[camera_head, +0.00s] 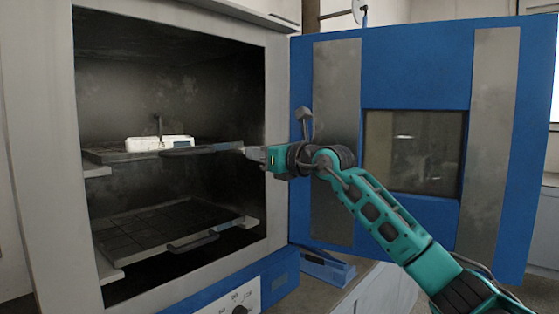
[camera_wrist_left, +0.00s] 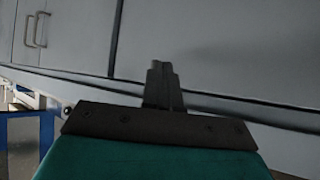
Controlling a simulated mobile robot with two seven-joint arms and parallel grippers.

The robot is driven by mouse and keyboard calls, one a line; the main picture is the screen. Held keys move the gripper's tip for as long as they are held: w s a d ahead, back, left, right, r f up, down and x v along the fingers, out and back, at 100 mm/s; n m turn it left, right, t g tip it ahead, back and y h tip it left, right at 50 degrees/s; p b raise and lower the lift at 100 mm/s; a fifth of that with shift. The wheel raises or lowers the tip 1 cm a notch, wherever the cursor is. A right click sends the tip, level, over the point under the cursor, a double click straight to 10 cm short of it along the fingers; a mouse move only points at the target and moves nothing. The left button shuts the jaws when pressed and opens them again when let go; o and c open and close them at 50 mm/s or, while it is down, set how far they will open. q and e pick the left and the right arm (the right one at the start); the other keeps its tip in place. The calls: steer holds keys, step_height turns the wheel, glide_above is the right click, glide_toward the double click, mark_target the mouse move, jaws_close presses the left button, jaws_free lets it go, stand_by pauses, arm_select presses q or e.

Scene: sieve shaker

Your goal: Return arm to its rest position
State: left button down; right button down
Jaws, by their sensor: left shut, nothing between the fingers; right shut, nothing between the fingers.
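My right arm (camera_head: 385,215) reaches in from the lower right in the head view. Its gripper (camera_head: 247,151) is shut and empty, its tip at the right front edge of the upper shelf (camera_head: 110,157) inside the open oven (camera_head: 40,150). I cannot tell whether it touches the shelf. My left gripper is not in the head view. In the left wrist view my left gripper (camera_wrist_left: 162,72) is shut and empty, in front of grey cabinet fronts.
A white device (camera_head: 160,143) sits on the upper shelf. A lower shelf (camera_head: 150,235) is below it. The blue oven door (camera_head: 415,75) stands wide open behind my right arm. A blue object (camera_head: 325,266) lies on the counter below the door. A cabinet handle (camera_wrist_left: 37,29) shows in the left wrist view.

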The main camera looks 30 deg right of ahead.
steer(key=shift+b+v, duration=0.5)
steer(key=shift+v, duration=2.65)
steer(key=s+a+f+m+y+p, duration=0.1)
steer(key=s+a+f+m+y, duration=0.2)
steer(key=a+f+m, duration=0.55)
steer(key=s+a+f+m+y+p, duration=0.1)
steer(key=s+a+f+m+y, duration=0.3)
steer(key=f, duration=0.8)
arm_select(q)
step_height(320, 180, up, 3)
steer(key=shift+w+a+f+p, duration=0.1)
steer(key=shift+a+f+p, duration=0.1)
steer(key=shift+p, duration=0.8)
arm_select(e)
steer(key=s+f+m+g+h, duration=0.3)
steer(key=s+f+m+h, duration=0.2)
steer(key=s+f+m, duration=0.6)
steer(key=s+f+m+g+h, duration=0.3)
steer(key=s+f+m+h, duration=0.3)
steer(key=s+f+m, duration=0.6)
step_height(320, 180, down, 8)
steer(key=shift+a+r+m, duration=0.1)
steer(key=shift+a+m, duration=0.4)
steer(key=shift+m, duration=0.45)
arm_select(q)
steer(key=shift+d, duration=0.15)
arm_select(e)
steer(key=shift+s, duration=0.15)
